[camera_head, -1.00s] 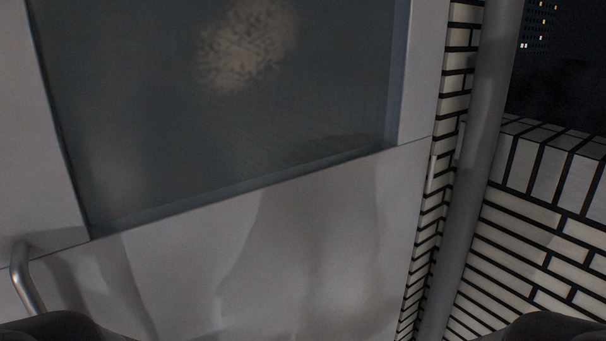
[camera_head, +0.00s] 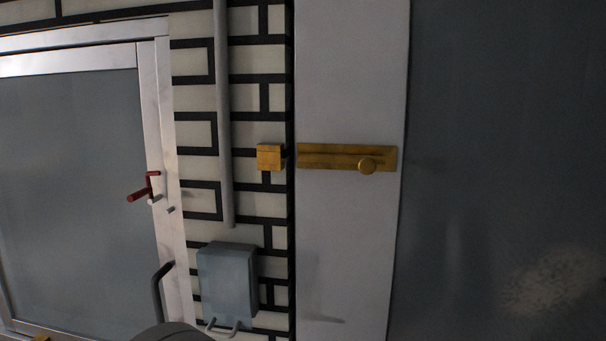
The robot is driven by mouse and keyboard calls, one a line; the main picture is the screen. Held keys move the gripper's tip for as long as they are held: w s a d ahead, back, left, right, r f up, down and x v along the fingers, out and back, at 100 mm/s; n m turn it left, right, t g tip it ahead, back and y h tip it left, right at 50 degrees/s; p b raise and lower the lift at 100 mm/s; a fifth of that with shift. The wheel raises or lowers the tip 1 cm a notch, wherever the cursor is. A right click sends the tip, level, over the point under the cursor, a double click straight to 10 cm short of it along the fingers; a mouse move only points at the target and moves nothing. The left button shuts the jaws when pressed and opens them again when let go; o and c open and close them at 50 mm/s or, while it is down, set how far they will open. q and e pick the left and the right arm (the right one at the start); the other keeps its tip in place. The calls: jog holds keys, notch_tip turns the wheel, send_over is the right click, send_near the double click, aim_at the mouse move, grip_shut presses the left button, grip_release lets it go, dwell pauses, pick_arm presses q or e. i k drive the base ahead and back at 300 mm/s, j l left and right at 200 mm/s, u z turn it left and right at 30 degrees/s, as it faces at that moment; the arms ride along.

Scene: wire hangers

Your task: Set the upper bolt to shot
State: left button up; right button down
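A brass slide bolt (camera_head: 330,152) is mounted horizontally on the pale door frame strip in the head view. Its round knob (camera_head: 367,166) sits toward the right end of the plate. A square brass keeper (camera_head: 270,157) is fixed to the tiled wall to the left, level with the bolt. A narrow dark gap lies between them, and I see no rod clearly crossing it. This is the only whole bolt in view; whether it is the upper one cannot be told from this frame alone. Neither of my grippers is in view.
The bolt's door has a dark glass pane (camera_head: 500,150). A grey pipe (camera_head: 224,120) runs down the wall above a grey box (camera_head: 228,285). At the left are another glazed door (camera_head: 75,180), a red handle (camera_head: 146,188) and a dark curved handle (camera_head: 158,285).

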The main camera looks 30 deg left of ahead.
aim_at(366, 164)
jog(key=j+u, duration=0.1)
jog(key=u, duration=0.25)
jog(key=j+u, duration=0.15)
jog(key=u, duration=0.25)
jog(key=i, duration=0.15)
